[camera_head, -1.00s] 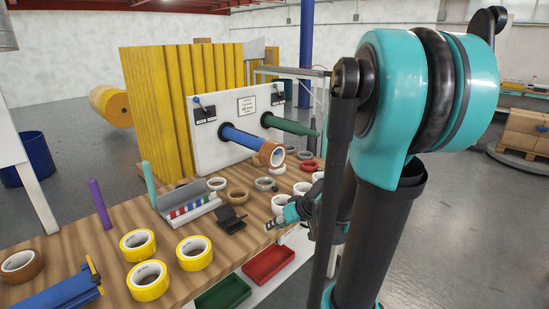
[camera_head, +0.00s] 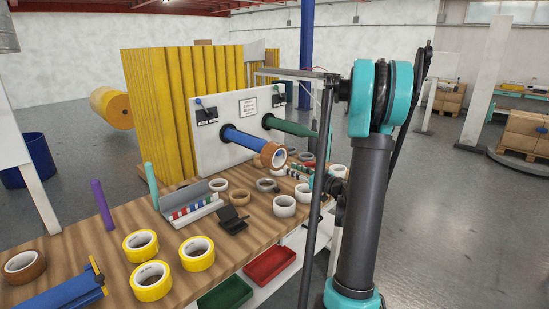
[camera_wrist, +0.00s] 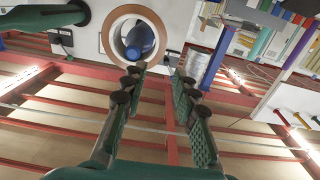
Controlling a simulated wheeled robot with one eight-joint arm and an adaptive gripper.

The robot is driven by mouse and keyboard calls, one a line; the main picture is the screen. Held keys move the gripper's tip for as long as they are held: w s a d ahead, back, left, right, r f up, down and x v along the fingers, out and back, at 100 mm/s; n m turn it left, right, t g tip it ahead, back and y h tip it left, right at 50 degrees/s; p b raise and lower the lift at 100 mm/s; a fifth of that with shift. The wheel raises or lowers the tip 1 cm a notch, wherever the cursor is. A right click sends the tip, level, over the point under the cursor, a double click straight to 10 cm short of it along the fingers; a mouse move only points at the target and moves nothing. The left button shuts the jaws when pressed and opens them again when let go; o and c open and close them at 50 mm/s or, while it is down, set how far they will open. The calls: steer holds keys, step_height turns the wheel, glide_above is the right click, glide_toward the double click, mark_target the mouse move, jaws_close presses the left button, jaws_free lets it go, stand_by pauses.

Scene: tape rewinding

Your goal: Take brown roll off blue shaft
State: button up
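The brown roll (camera_head: 273,155) sits on the outer end of the blue shaft (camera_head: 240,137), which sticks out from a white panel. In the wrist view the brown roll (camera_wrist: 138,33) shows end-on at the top, with the blue shaft tip (camera_wrist: 139,42) inside its ring. My gripper (camera_wrist: 165,72) is open and empty, its two fingers pointing toward the roll from below and a little right of it in that picture. The fingers do not enclose the roll. In the head view my gripper (camera_head: 290,171) is small and partly hidden, to the right of and below the roll.
A green shaft (camera_head: 289,125) sticks out to the right of the blue one. Several tape rolls lie on the wooden table (camera_head: 70,244), with a black stand (camera_head: 232,218) and a grey holder (camera_head: 187,205). Red (camera_head: 268,265) and green (camera_head: 226,293) bins sit below the table.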

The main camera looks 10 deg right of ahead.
mark_target(272, 162)
steer(key=x, duration=0.9)
steer(key=shift+f+x, duration=0.15)
steer(key=shift+x, duration=0.75)
steer(key=shift+f+x, duration=0.15)
steer(key=shift+x, duration=0.7)
steer(key=shift+f+x, duration=0.2)
steer(key=shift+x, duration=0.7)
steer(key=shift+c, duration=0.4)
jaws_close()
